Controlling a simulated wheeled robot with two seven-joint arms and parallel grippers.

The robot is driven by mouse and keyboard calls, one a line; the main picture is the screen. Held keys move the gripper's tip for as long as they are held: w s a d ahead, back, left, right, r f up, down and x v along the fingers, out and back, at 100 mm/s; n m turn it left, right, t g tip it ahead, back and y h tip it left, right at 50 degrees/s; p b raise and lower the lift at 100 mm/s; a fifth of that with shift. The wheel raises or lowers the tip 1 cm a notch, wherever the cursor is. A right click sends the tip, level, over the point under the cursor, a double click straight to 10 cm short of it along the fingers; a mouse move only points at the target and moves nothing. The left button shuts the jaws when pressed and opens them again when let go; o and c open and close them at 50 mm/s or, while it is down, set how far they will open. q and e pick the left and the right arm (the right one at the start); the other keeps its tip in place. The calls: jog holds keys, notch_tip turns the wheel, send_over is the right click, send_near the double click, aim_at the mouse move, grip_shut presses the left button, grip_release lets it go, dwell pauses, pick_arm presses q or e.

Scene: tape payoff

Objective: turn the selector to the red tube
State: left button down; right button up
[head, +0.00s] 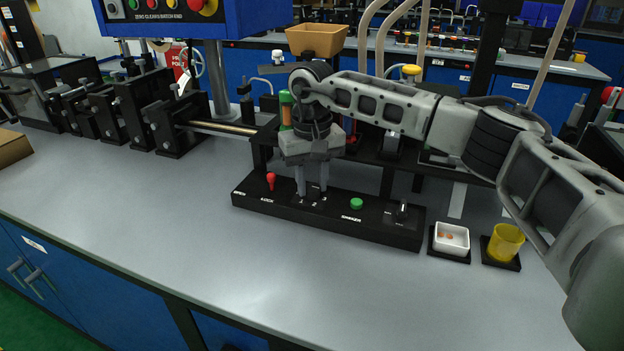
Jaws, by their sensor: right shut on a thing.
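A long black control panel (330,215) lies on the grey bench. My right gripper (312,190) points straight down at it, between a red-knobbed lever (270,181) and a green button (356,203). Its fingers are shut on a small dark selector knob (314,189), which they partly hide. I cannot tell which way the selector points. My left gripper is not in view.
Another black knob (402,211) sits at the panel's right end. A white dish (451,239) with small pieces and a yellow cup (505,243) stand right of the panel. Black fixtures (130,115) stand at the back left. The bench front is clear.

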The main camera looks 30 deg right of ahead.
aim_at(312, 186)
jog(key=shift+n, duration=0.5)
jog(key=o, duration=1)
jog(key=shift+c, duration=0.2)
notch_tip(312, 186, up, 16)
